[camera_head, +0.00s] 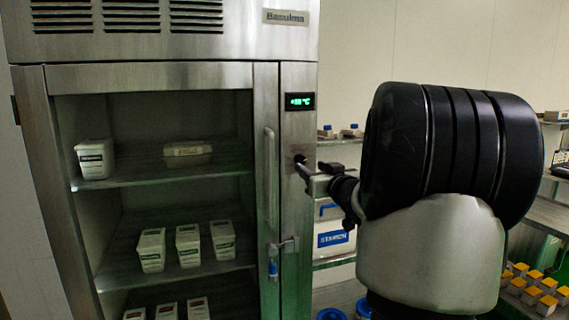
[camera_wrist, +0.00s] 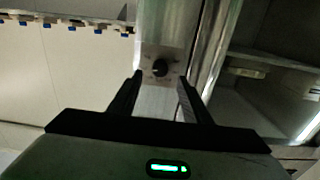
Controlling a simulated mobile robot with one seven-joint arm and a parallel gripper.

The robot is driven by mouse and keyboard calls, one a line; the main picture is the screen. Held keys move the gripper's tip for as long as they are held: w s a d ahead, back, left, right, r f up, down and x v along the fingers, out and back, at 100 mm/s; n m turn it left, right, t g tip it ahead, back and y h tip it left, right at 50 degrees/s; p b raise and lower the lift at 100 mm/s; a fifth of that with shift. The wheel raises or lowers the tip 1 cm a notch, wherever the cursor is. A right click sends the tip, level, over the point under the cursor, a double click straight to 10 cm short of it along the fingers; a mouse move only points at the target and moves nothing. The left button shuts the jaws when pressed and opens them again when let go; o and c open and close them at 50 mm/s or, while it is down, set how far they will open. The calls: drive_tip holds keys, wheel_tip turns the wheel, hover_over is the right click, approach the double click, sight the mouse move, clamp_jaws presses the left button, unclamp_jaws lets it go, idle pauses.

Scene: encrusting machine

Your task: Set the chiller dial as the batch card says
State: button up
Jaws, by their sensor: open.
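The chiller (camera_head: 265,75) is a tall steel cabinet with a glass door. Its green display (camera_head: 299,101) shows a temperature in °C, too small to read surely. The black chiller dial (camera_wrist: 160,68) sits on a pale plate with small marks in the wrist view; the marks are not readable. Touch cannot be told. I see no readable batch card.
A vertical door handle (camera_head: 269,178) and a latch with a blue lock (camera_head: 273,268) are left of the dial. White tubs (camera_head: 152,250) stand on shelves inside. A starch box (camera_head: 334,239) and racks with yellow-capped containers (camera_head: 546,305) are to the right.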

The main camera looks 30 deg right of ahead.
sight(302, 161)
drive_tip(key=x, duration=0.6)
drive_tip(key=shift+a, duration=0.1)
drive_tip(key=c, duration=1)
drive_tip(key=shift+c, duration=0.2)
